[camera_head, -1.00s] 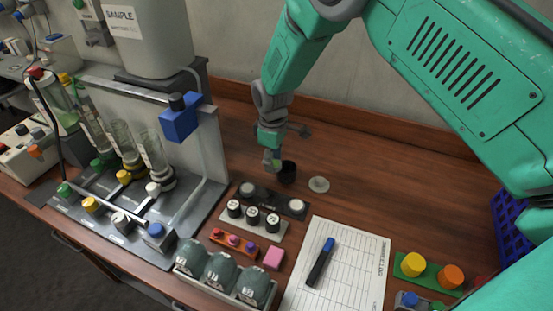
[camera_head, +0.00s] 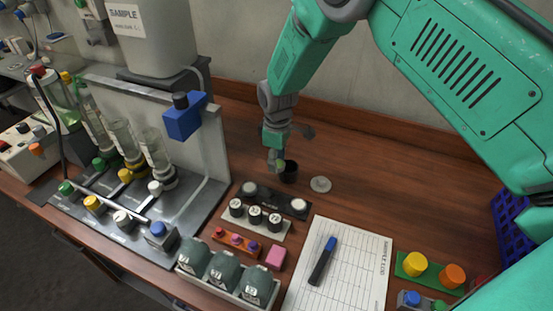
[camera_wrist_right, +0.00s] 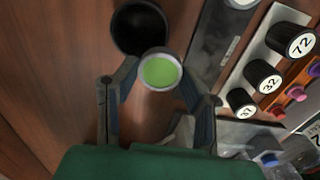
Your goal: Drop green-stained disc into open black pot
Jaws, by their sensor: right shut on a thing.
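The green-stained disc (camera_wrist_right: 160,72) is pale-rimmed with a green face. My right gripper (camera_head: 277,165) is shut on it, and the disc sits between the fingertips in the right wrist view (camera_wrist_right: 158,80). The open black pot (camera_head: 288,172) stands on the wooden bench right beside the gripper. In the wrist view the pot (camera_wrist_right: 138,22) lies just beyond the disc, its mouth partly overlapped by the disc's edge. The disc is held at the pot's near rim, not inside it. My left gripper is not in view.
A grey lid-like disc (camera_head: 320,184) lies right of the pot. A dark holder with white round pieces (camera_head: 272,197) and a rack of numbered black-capped vials (camera_head: 253,217) stand in front. A paper sheet with a marker (camera_head: 322,261) lies nearer. Bench behind the pot is clear.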

